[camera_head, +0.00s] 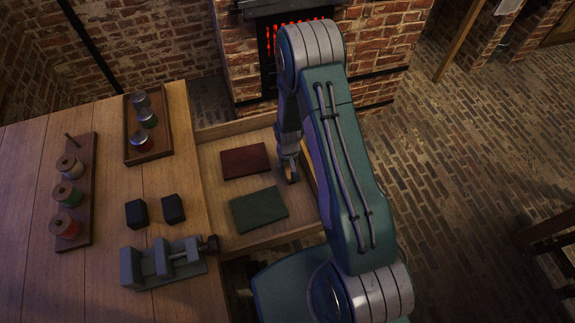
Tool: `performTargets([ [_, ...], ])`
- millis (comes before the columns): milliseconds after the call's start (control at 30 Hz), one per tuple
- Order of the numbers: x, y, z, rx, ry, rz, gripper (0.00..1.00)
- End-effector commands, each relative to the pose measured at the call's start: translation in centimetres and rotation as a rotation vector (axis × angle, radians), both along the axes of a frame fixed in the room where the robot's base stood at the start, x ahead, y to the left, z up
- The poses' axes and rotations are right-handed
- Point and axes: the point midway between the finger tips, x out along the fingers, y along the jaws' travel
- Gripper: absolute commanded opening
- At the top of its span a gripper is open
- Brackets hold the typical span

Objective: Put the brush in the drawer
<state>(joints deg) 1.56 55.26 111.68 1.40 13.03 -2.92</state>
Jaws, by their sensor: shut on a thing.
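The open drawer (225,226) is pulled out from the right side of the wooden table. A dark red flat item (245,161) and a dark green flat item (259,209) lie inside it. My gripper (291,174) points down over the right part of the drawer, to the right of both items. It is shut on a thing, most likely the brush. The arm and fingers hide most of what it holds, and its shape is not clear. I cannot tell whether it touches the drawer floor. No other brush shows on the table.
On the table stand a rack of spools (89,214), a tray of small jars (133,156), two dark blocks (137,213) (173,208) and a grey vise (150,266) near the drawer. A brick stove (238,62) stands behind.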

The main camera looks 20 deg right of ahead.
Motion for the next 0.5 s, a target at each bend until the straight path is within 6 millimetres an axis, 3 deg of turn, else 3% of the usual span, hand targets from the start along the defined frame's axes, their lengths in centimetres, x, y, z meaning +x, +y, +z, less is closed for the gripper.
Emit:
performTargets([
  [267, 0.00, 0.01, -0.12, 0.000, 0.000, 0.000, 0.00],
  [300, 0.00, 0.02, -0.15, 0.000, 0.000, 0.000, 0.59],
  [367, 0.00, 0.02, -0.14, 0.000, 0.000, 0.000, 0.85],
  [500, -0.01, 0.02, -0.13, 0.000, 0.000, 0.000, 0.85],
])
